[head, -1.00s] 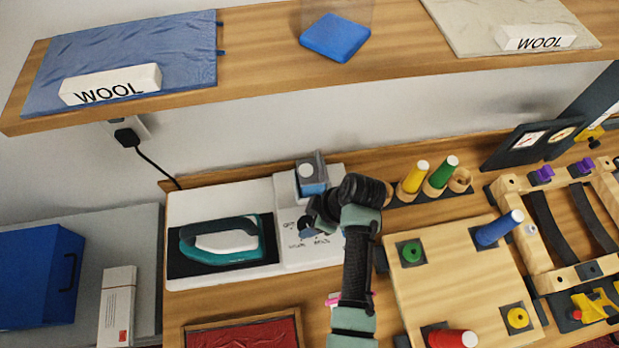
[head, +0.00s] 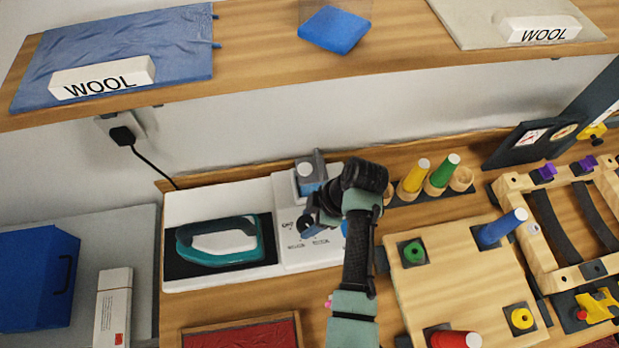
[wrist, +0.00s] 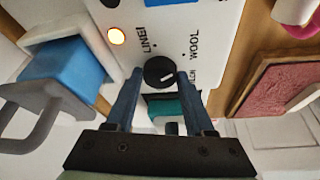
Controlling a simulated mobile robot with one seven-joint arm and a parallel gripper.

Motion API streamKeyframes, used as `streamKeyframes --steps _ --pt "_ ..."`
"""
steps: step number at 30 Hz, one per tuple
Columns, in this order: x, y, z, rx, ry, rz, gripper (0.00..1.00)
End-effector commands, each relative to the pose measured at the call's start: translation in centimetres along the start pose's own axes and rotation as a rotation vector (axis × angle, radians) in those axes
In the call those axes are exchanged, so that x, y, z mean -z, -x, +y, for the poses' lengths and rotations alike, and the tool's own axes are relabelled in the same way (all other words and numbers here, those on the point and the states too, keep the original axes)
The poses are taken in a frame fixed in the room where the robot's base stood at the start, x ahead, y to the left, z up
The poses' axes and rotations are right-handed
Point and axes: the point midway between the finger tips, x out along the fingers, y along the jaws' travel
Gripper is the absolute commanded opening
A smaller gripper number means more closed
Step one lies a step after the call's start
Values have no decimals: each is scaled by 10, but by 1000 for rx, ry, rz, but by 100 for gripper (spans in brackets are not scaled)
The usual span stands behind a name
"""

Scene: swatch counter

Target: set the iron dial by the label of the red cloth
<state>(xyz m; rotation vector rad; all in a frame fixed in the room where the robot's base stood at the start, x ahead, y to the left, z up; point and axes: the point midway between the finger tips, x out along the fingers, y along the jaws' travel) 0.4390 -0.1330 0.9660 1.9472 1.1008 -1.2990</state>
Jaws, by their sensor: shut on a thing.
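The dark round dial (wrist: 159,71) sits on the white iron panel (wrist: 205,20). My gripper (wrist: 160,76) is shut on it, one blue finger on each side. The dial's white mark points right in the wrist view, towards a label partly hidden by a finger. LINEN and WOOL are readable around it. In the head view my gripper (head: 314,222) mostly hides the dial. The iron (head: 218,241) lies on a black pad left of the dial. The red cloth (head: 245,334) lies in a wooden frame at the bottom edge; no label on it is readable here.
An orange lamp (wrist: 116,36) glows on the panel. A blue block in a holder (head: 308,180) stands just behind the dial. A wooden board (head: 455,270) with coloured pegs lies to the right. The shelf (head: 260,50) above carries blue and pale cloths with WOOL labels.

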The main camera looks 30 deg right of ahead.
Motion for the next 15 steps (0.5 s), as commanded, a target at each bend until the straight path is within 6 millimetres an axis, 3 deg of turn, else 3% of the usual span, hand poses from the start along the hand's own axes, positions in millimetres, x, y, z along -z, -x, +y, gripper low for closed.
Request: streamKeyframes --steps 1,5,15 --pt "-1 -1 -1 2 -2 -3 59" --pt "-1 -1 -1 2 -2 -2 82" --pt "0 2 0 -1 -1 -1 83"
